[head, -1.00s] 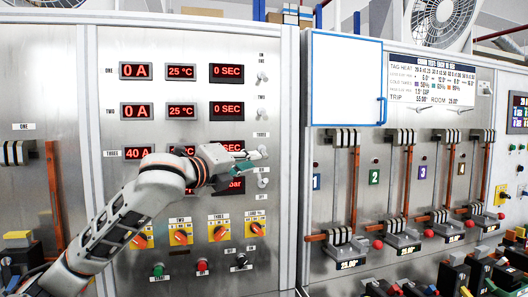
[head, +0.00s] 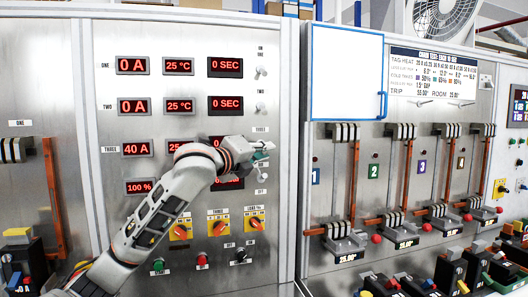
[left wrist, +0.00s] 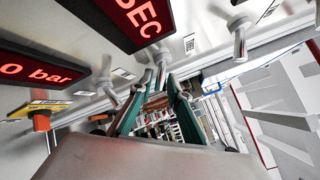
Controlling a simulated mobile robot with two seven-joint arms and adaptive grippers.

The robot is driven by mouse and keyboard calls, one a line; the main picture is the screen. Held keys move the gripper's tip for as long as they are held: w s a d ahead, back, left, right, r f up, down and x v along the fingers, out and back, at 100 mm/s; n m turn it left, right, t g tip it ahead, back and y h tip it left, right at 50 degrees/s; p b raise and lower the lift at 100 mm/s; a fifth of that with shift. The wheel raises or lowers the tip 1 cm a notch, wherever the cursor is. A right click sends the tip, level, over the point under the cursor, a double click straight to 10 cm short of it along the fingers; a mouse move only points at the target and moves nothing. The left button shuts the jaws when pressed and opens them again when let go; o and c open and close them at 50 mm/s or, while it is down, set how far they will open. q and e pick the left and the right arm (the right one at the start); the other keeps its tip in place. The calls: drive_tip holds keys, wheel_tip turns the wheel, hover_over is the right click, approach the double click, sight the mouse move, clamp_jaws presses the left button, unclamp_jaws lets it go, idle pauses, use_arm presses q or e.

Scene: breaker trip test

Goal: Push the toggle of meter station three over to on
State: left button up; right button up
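Station three's row is marked by the THREE label and its 40 A display (head: 136,149) on the left panel in the head view. My left gripper (head: 264,149) is at the right end of this row, over the toggle column, and hides station three's toggle there. In the left wrist view a metal toggle (left wrist: 161,58) beside the SEC display stands just beyond and between the teal fingertips (left wrist: 160,80), apparently station three's. The fingers are a narrow gap apart; whether they touch the lever, and its setting, I cannot tell. My right gripper is not in view.
Toggles one (head: 261,72) and two (head: 261,109) are above my gripper, and another toggle (head: 262,176) is below. Orange rotary knobs (head: 218,226) and push buttons (head: 202,258) are lower down. A white board (head: 346,75) and breaker bays are to the right.

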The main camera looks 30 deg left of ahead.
use_arm(q)
clamp_jaws()
drive_tip(key=shift+r, duration=0.15)
drive_tip(key=n+g, duration=0.1)
drive_tip(key=r+n+g, duration=0.1)
drive_tip(key=n, duration=0.1)
drive_tip(key=shift+s+d+r+g, duration=0.1)
drive_tip(key=shift+s+r+g, duration=0.05)
drive_tip(key=shift+r+g, duration=0.2)
drive_tip(key=shift+r+n+g+h, duration=0.45)
drive_tip(key=shift+n+g+h, duration=0.15)
drive_tip(key=shift+n+g, duration=0.35)
drive_tip(key=shift+r+n+g+h, duration=0.3)
drive_tip(key=shift+n+g+h, duration=0.2)
drive_tip(key=shift+n+g, duration=0.2)
